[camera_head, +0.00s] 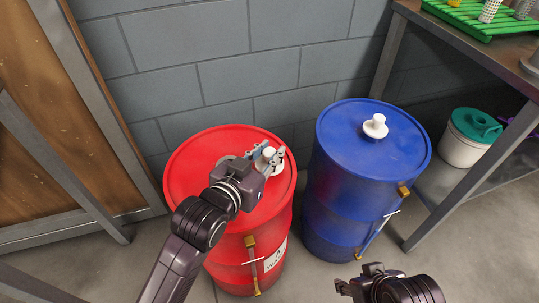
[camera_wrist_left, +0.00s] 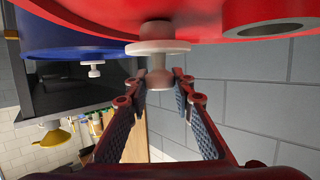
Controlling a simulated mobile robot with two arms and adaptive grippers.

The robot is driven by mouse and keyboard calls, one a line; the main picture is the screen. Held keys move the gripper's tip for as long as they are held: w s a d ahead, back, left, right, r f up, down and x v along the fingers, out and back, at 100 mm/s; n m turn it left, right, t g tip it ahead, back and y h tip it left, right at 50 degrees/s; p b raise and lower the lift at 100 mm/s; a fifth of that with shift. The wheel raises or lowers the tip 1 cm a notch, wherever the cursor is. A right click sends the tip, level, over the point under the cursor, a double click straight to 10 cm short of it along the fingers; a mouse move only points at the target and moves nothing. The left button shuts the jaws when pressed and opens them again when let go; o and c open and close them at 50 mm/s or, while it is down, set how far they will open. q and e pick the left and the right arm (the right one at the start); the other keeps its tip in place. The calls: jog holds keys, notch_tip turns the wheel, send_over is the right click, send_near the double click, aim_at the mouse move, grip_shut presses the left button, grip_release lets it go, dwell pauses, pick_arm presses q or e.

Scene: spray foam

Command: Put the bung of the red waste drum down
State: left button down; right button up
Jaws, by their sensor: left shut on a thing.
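The red waste drum (camera_head: 205,150) stands left of the blue drum; its lid edge crosses the top of the left wrist view (camera_wrist_left: 215,15), which is upside down. Its white bung (camera_head: 269,152) is at the lid's right side, away from the hole (camera_wrist_left: 275,28). My left gripper (camera_head: 268,160) is shut on the bung's knob, which shows between the fingertips in the wrist view (camera_wrist_left: 157,92). The bung's stem points at the lid; I cannot tell whether it touches. My right gripper (camera_head: 360,277) is open and empty at the bottom, in front of the blue drum.
The blue drum (camera_head: 335,155) has its own white bung (camera_head: 375,126) on top. A white tub with a teal lid (camera_head: 464,150) sits on a shelf at the right, under a bench with a green rack (camera_head: 480,18). A block wall stands close behind the drums.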

pick_arm(q)
jog(key=shift+f, duration=0.1)
jog(key=c, duration=1.7)
grip_release()
jog(key=shift+o, duration=0.2)
